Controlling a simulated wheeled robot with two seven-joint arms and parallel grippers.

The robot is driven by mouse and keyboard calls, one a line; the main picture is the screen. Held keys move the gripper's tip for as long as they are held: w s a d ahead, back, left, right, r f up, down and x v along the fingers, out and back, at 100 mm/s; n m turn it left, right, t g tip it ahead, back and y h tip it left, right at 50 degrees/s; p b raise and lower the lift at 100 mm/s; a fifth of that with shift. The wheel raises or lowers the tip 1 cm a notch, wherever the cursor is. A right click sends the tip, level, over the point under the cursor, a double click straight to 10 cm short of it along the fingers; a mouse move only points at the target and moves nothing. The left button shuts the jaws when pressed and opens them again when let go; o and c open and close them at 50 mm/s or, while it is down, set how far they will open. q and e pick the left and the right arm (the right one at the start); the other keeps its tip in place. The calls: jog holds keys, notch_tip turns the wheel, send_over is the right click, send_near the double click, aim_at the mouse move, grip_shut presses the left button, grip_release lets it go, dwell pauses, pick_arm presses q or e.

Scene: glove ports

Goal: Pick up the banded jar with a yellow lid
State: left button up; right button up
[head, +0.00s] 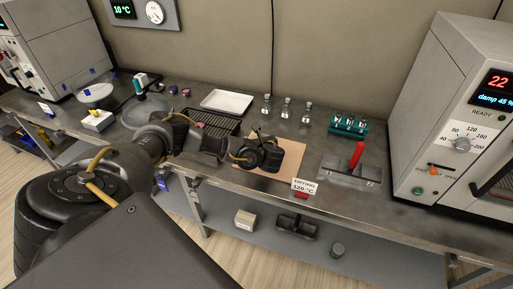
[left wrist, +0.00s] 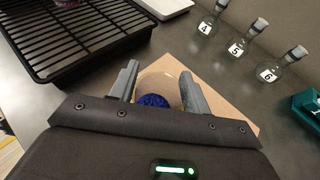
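My left gripper (head: 268,158) is over the tan mat (head: 292,160) on the bench, pointing down. In the left wrist view its two fingers (left wrist: 158,70) are spread apart. A round clear vessel (left wrist: 160,82) with blue grains (left wrist: 153,101) shows between them, over the mat. I see no clear contact between the fingers and the vessel. Its lower part is hidden by the gripper body. My right gripper is not in view.
A black wire rack (head: 212,122) stands left of the mat, with a white tray (head: 227,101) behind. Several numbered flasks (head: 286,110) and a teal rack (head: 348,125) stand behind right. A red-handled device (head: 352,168) and an oven (head: 455,110) are at right.

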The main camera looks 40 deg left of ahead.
pick_arm(q)
jog(key=c, duration=0.5)
jog(key=shift+o, duration=0.2)
jog(key=shift+r, duration=0.45)
jog(key=s+d+r+p, duration=0.7)
jog(key=s+r+p, duration=0.4)
jog(key=p, duration=0.3)
jog(key=shift+s+d+r, duration=0.3)
jog(key=shift+s+r, duration=0.1)
jog(key=shift+r, duration=0.2)
